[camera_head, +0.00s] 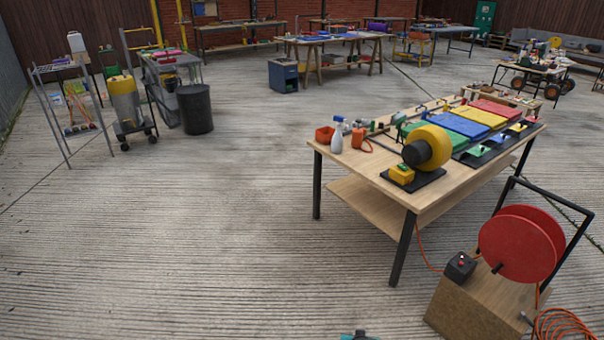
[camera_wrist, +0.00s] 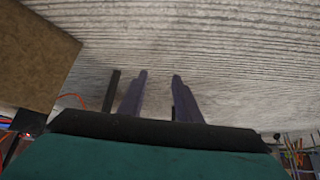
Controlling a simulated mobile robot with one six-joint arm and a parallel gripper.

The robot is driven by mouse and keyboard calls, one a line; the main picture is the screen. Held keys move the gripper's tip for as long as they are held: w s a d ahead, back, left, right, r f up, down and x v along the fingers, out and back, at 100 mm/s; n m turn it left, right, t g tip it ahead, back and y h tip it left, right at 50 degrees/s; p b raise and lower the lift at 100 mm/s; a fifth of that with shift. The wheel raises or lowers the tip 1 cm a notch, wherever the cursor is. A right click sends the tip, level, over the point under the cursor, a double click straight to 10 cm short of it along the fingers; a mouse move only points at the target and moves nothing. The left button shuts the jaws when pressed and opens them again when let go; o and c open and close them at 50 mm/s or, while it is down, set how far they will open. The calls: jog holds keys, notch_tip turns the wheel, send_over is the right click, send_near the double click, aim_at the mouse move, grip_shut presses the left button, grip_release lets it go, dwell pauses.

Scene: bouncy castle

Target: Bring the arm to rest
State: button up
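My gripper (camera_wrist: 160,78) shows in the wrist view with its two dark fingers apart. The gap between them is empty, with only ribbed grey floor behind. Nothing touches the fingertips. In the head view only a small teal and dark piece shows at the bottom edge, probably part of my arm; the rest of the arm is out of that view.
A wooden table (camera_head: 350,160) with a yellow blower (camera_head: 427,147) and coloured pads stands right of centre. A red cable reel (camera_head: 521,243) on a brown box (camera_head: 470,308) is at lower right. A dark bin (camera_head: 195,109) stands upper left. Floor at left and centre is clear.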

jog(key=s+a+r+g, duration=0.1)
jog(key=s+g, duration=0.5)
jog(key=s, duration=0.9)
jog(key=s+a+r+n+g+y, duration=0.1)
jog(key=s+g, duration=0.5)
jog(key=s, duration=1)
jog(key=shift+a+n+g, duration=0.3)
jog(key=shift+a+g, duration=0.1)
jog(key=shift+a, duration=0.2)
jog(key=shift+s+d+r, duration=0.1)
